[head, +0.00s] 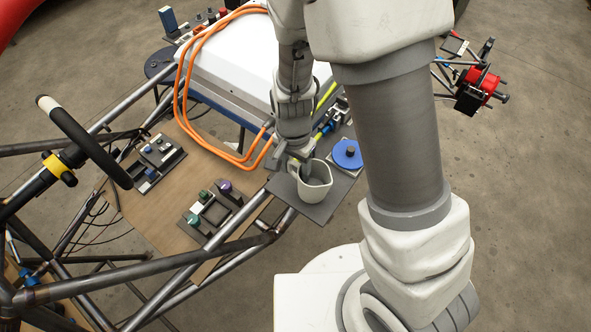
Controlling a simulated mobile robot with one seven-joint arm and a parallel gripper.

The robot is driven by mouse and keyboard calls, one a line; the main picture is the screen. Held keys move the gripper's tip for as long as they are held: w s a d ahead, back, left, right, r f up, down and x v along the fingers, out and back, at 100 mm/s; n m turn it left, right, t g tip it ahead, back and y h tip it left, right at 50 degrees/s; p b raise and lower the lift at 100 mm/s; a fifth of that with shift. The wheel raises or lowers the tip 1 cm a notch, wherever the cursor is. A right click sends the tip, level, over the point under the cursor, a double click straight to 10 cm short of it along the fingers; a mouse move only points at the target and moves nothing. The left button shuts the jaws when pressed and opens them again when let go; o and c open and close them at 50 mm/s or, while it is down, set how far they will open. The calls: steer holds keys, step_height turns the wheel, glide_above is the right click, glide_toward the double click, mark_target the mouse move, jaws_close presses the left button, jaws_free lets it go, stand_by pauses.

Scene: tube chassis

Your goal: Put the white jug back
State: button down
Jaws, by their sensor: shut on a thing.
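The white jug (315,186) is at the middle of the head view, over a small dark grey plate (322,212) at the edge of the tube chassis. It looks upright. My gripper (300,163) comes down from above and is shut on the jug at its left rim side. The fingertips are partly hidden by the jug. I cannot tell whether the jug's bottom touches the plate.
A blue round knob (347,153) sits just right of the jug. Orange cables (183,115) loop over a white box (225,65) behind. Steel tubes (150,275) run at left and front. Fixtures with green and purple knobs (208,208) stand on the brown board (150,215).

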steer(key=shift+f, duration=0.55)
steer(key=shift+f, duration=0.2)
steer(key=shift+c, duration=1.4)
jaws_free()
steer(key=shift+r, duration=0.1)
